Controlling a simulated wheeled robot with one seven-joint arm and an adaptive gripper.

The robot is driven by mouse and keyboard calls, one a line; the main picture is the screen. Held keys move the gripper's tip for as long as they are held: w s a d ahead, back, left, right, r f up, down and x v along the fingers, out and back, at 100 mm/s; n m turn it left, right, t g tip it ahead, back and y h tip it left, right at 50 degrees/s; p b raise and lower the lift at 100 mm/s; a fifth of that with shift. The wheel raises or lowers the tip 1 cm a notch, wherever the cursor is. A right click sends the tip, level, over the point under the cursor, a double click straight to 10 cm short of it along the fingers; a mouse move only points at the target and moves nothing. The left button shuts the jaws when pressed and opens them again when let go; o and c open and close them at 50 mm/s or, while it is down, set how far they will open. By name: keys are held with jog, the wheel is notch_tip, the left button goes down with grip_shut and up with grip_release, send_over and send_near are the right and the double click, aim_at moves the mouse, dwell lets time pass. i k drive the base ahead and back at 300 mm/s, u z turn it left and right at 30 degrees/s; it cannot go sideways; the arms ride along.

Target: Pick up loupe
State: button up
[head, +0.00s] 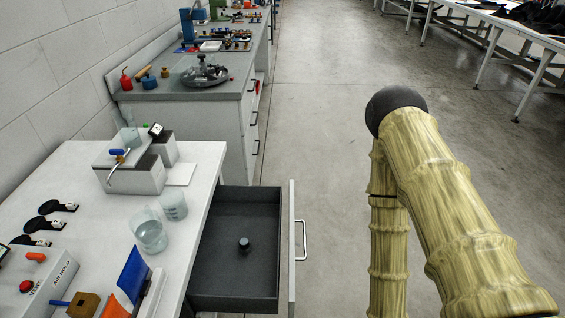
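A small dark, round piece that looks like the loupe (244,245) sits on the floor of an open grey drawer (238,205), near its middle. It appears to stand upright, with nothing else in the drawer. My arm shows at the right, over the floor and apart from the drawer. My gripper is not in view.
The drawer front with a handle (301,240) juts into the aisle. A second bench stands behind.

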aim_at(245, 246)
jog(key=k, duration=1)
jog(key=z, duration=0.9)
jog(key=i, duration=1.25)
jog(key=u, duration=1.25)
